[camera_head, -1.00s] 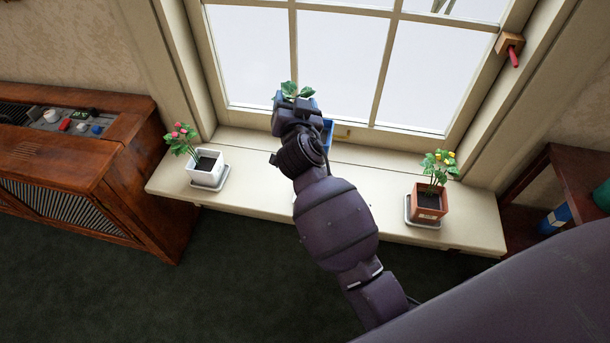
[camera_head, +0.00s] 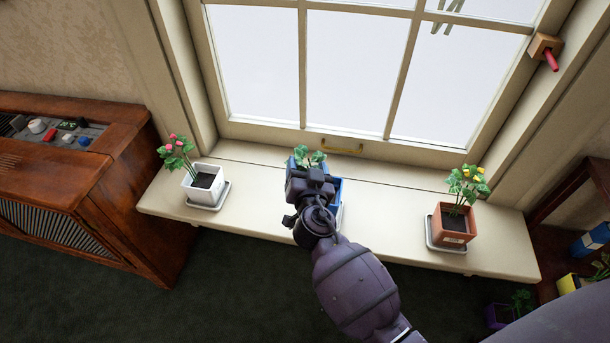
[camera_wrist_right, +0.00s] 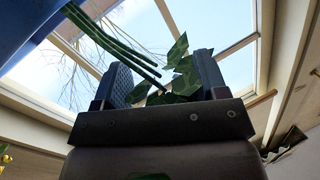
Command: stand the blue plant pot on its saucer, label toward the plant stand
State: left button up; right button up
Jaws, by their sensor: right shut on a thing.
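My right gripper (camera_head: 310,178) is above the middle of the window sill, shut on the blue plant pot (camera_head: 338,188). The pot is mostly hidden behind the gripper and has green leaves on top. In the right wrist view, a blue pot surface (camera_wrist_right: 25,25) fills the upper left corner, and leaves and stems show around the right gripper's fingers (camera_wrist_right: 162,82). A pale edge below the pot may be its saucer, but I cannot tell whether they touch. The label is not visible. My left gripper is not in view.
A white pot (camera_head: 203,184) with pink flowers stands left on the sill (camera_head: 265,215). A terracotta pot (camera_head: 453,228) with yellow flowers stands right. A dark wooden stand (camera_head: 560,205) with several coloured pots is at far right. A wooden cabinet (camera_head: 95,185) is at left.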

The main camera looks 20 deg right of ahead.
notch_tip(320, 180, down, 2)
jog(key=shift+f, duration=0.2)
jog(key=shift+f+b, duration=0.25)
jog(key=shift+b, duration=0.1)
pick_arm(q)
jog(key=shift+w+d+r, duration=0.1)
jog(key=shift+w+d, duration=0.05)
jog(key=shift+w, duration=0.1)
pick_arm(e)
jog(key=shift+r, duration=0.15)
jog(key=shift+f, duration=0.25)
jog(key=o, duration=1.1)
jog(key=shift+f, duration=0.15)
jog(key=o, duration=0.4)
jog(key=shift+o, duration=0.2)
